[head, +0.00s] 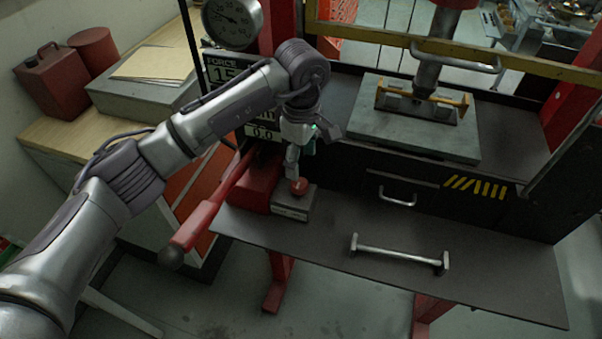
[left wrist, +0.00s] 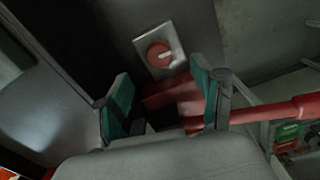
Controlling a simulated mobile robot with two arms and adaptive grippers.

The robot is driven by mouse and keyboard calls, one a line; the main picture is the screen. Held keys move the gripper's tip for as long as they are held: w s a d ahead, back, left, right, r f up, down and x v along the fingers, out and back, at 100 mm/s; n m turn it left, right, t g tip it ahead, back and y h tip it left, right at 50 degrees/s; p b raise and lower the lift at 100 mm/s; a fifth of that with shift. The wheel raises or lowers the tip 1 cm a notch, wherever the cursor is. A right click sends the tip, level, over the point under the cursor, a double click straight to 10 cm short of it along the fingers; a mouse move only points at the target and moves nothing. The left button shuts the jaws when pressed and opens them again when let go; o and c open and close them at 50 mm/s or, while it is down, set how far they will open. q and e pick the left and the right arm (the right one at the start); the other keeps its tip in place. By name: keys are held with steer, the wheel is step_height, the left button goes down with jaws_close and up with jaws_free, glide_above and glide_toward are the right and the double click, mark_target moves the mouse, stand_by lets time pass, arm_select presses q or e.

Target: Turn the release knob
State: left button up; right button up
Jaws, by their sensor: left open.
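The release knob (head: 299,187) is a small round red knob on a grey box (head: 291,205) on the bench, left of its middle. In the left wrist view the red knob (left wrist: 160,54) has a pale mark and sits on a light plate (left wrist: 172,40). My left gripper (head: 310,155) is above the knob with its fingers spread. In the left wrist view, its green-padded fingers (left wrist: 162,88) are wide apart, with the knob beyond and between them, apart from both. My right gripper is not in view.
A red lever (head: 214,205) with a dark ball end slants beside the box on the left. A display (head: 225,75) and gauge (head: 232,20) stand behind my arm. A metal bar handle (head: 400,253) is on the bench at right. The press plate (head: 415,135) lies behind.

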mark_target(300, 182)
arm_select(q)
steer(key=f, duration=0.2)
steer(key=f+p, duration=0.1)
steer(key=f, duration=0.1)
steer(key=f+p, duration=0.1)
steer(key=f, duration=0.1)
steer(key=shift+w+a+f, duration=0.2)
steer(key=shift+w, duration=0.1)
steer(key=shift+f+p, duration=0.3)
steer(key=shift+f, duration=0.1)
steer(key=shift+d+f, duration=0.1)
steer(key=shift+f, duration=0.3)
steer(key=shift+c, duration=0.3)
steer(key=c, duration=0.8)
steer(key=shift+c, duration=1.4)
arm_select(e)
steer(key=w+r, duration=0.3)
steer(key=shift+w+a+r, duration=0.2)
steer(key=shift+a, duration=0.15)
